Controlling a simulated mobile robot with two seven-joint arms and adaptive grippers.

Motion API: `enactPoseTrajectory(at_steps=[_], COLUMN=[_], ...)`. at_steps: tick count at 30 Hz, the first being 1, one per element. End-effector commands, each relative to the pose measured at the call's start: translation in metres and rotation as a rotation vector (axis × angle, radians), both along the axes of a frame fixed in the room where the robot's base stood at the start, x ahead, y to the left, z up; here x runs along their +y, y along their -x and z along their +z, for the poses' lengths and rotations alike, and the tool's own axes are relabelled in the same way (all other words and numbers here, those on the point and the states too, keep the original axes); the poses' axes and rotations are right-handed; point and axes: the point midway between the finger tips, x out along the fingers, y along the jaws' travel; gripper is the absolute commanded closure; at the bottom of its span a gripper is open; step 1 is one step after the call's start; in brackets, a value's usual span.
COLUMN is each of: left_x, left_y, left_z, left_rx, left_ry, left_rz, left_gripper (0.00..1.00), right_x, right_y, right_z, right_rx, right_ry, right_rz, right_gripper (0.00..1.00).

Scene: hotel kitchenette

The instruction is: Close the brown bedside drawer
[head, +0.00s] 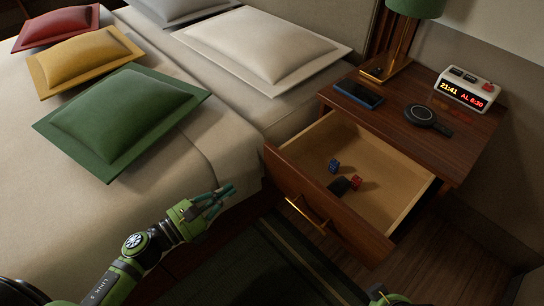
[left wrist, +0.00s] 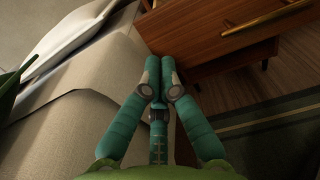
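The brown bedside drawer (head: 296,199) is pulled out of the nightstand (head: 458,146), its light wooden inside showing. A brass bar handle (head: 307,214) is on its front. The drawer front also shows at the top of the left wrist view (left wrist: 210,38), with the handle (left wrist: 268,17) at upper right. My left gripper (head: 227,195) is empty beside the bed, left of the drawer front and apart from the handle. In the left wrist view its teal fingertips (left wrist: 159,64) are together. A green bit of my right arm shows at the bottom edge; its fingers are not visible.
In the drawer lie a blue die (head: 334,166), a red die (head: 356,183) and a small dark object (head: 340,187). The bed (head: 222,140) borders the drawer's left.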

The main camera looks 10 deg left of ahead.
Motion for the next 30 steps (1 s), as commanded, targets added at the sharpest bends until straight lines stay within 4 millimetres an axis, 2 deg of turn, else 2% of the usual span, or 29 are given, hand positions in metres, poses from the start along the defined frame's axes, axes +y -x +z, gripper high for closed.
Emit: enactPoseTrajectory(at_steps=[5, 18, 24, 30], left_x=[-0.013, -0.066, -0.078, -0.081], left_y=[-0.018, -0.091, -0.108, -0.112], left_z=[0.003, 0.002, 0.001, 0.001], left_rx=[-0.004, -0.001, 0.002, 0.002], left_ry=[0.001, 0.004, 0.004, 0.004], left_rz=[-0.002, 0.001, 0.001, 0.002], left_gripper=[1.0, 1.0, 1.0, 1.0], right_x=[0.0, 0.0, 0.0, 0.0], right_y=[0.0, -0.001, -0.001, -0.001], right_z=[0.0, -0.007, -0.007, -0.007], right_rx=[0.001, 0.005, 0.006, 0.006], right_ry=[0.0, 0.0, 0.001, 0.001], right_rz=[0.0, 0.001, 0.0, 0.0], right_gripper=[0.6, 0.6, 0.6, 0.6])
